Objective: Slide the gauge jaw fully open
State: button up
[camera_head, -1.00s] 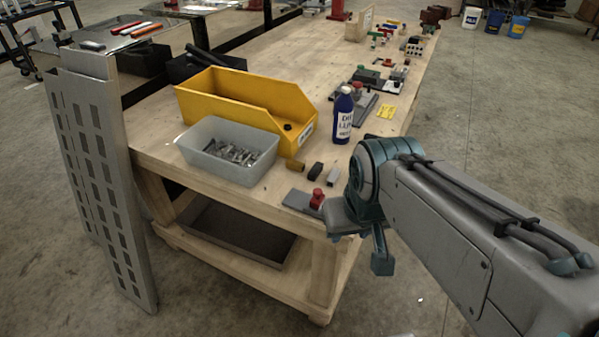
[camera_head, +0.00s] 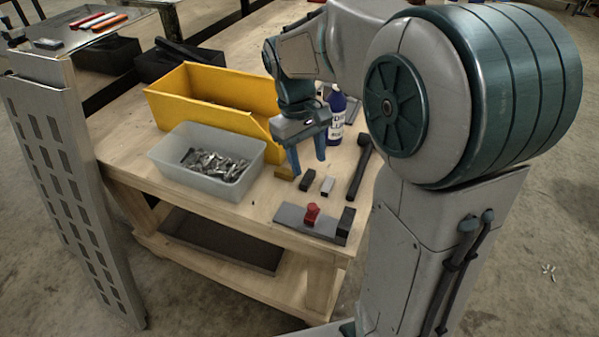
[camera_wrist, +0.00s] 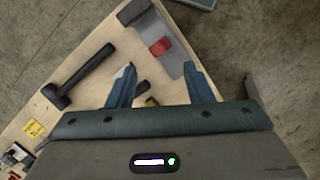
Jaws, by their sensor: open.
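The gauge is a flat grey plate (camera_head: 292,216) on the bench's near edge, with a red jaw piece (camera_head: 311,212) standing on it and a black block (camera_head: 345,221) at its right end. In the wrist view the red piece (camera_wrist: 161,46) and black block (camera_wrist: 132,11) lie beyond the fingertips, and the plate (camera_wrist: 173,67) runs towards the right finger. My gripper (camera_head: 307,164) is open and empty above the bench, behind the gauge and apart from it; both fingers also show in the wrist view (camera_wrist: 159,69).
Small brown (camera_head: 285,172), black (camera_head: 308,180) and silver (camera_head: 328,186) blocks lie between gripper and gauge. A black hammer-like tool (camera_head: 360,166) lies to the right. A clear bin of metal parts (camera_head: 170,158), a yellow bin (camera_head: 180,108) and a blue bottle (camera_head: 337,115) stand nearby.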

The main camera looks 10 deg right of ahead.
jog(key=n+g, duration=0.2)
send_near(312, 205)
jog(key=shift+h, duration=0.3)
jog(key=x, duration=0.2)
jog(key=p+x, duration=0.1)
jog(key=x, duration=0.5)
jog(key=shift+s+a+f, duration=0.15)
jog(key=shift+a, duration=0.1)
